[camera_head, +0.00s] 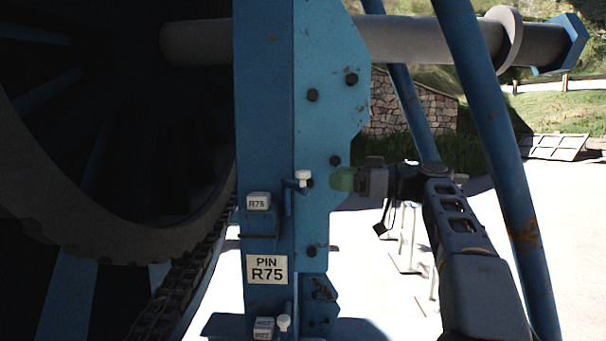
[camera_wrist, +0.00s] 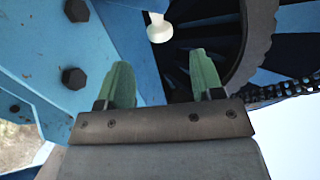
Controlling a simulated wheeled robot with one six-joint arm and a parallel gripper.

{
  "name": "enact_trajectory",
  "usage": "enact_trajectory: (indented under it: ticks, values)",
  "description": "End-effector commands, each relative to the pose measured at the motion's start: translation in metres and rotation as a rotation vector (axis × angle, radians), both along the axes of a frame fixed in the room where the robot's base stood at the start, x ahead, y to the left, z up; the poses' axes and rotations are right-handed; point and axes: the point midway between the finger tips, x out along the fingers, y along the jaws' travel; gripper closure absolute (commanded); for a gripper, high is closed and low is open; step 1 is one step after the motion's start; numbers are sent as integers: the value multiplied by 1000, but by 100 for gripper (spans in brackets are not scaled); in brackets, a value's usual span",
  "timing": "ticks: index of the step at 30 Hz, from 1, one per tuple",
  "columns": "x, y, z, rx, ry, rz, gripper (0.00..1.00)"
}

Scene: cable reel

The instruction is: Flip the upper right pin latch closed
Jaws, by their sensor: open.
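The upper right pin latch has a white knob (camera_head: 303,176) on a small blue lever, mounted on the blue post in the head view. The same white knob (camera_wrist: 159,28) shows at the top middle of the wrist view, beyond my fingertips. My gripper (camera_head: 345,179) is just right of the latch and appears apart from it. Its two green fingers are spread and empty in the wrist view (camera_wrist: 165,80). The lever's lower part is partly hard to make out against the blue post.
A label reading PIN R75 (camera_head: 267,269) sits below the latch. A lower latch with a white knob (camera_head: 283,322) is near the bottom. Dark bolts (camera_head: 312,95) stick out of the blue plate. A slanted blue strut (camera_head: 500,150) stands right of my arm. The reel and chain are at left.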

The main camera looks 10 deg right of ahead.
Motion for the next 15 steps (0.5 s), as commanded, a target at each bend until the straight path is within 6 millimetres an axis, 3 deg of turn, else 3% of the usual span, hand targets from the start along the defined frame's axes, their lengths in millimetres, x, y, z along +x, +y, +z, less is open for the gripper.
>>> enact_trajectory:
  ticks: [6,15]
  values:
    - [19,39,3,-1,3,3,39]
    - [37,71,1,0,4,0,39]
